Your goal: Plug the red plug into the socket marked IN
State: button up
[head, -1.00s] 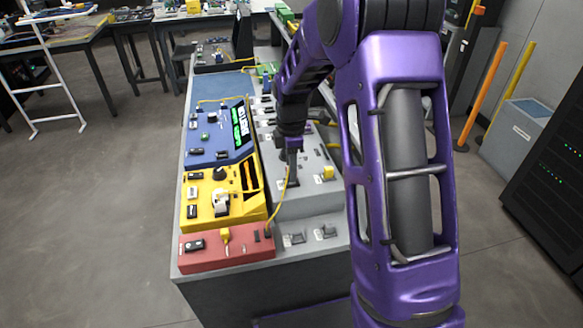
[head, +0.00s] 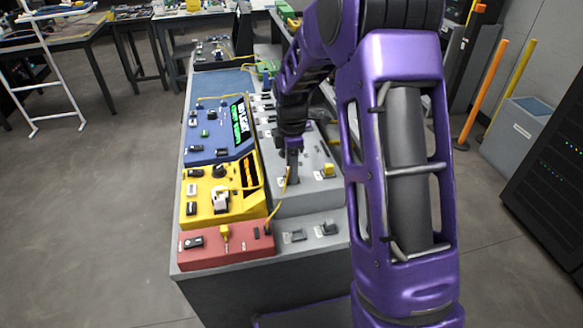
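My gripper (head: 293,175) points down at the sloping grey panel (head: 310,201), right of the yellow panel. Its fingers are small and dark here, and I cannot tell whether they are open or shut. I cannot make out a red plug; whatever is at the fingertips is too small to tell. A yellow cable (head: 279,206) runs from the red panel's right edge up to near the fingertips. The panel labels are too small to read, so I cannot pick out the socket marked IN.
The red panel (head: 215,257), yellow panel (head: 246,205) and blue panel (head: 214,156) line the bench's left side. A yellow block (head: 328,170) sits on the grey panel right of my gripper. Two dark fittings (head: 296,236) (head: 328,229) are at the front. My purple arm hides the bench's right side.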

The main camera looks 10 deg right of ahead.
jog(key=shift+o, duration=0.6)
notch_tip(320, 180, up, 18)
jog(key=p, duration=0.1)
jog(key=shift+f, duration=0.25)
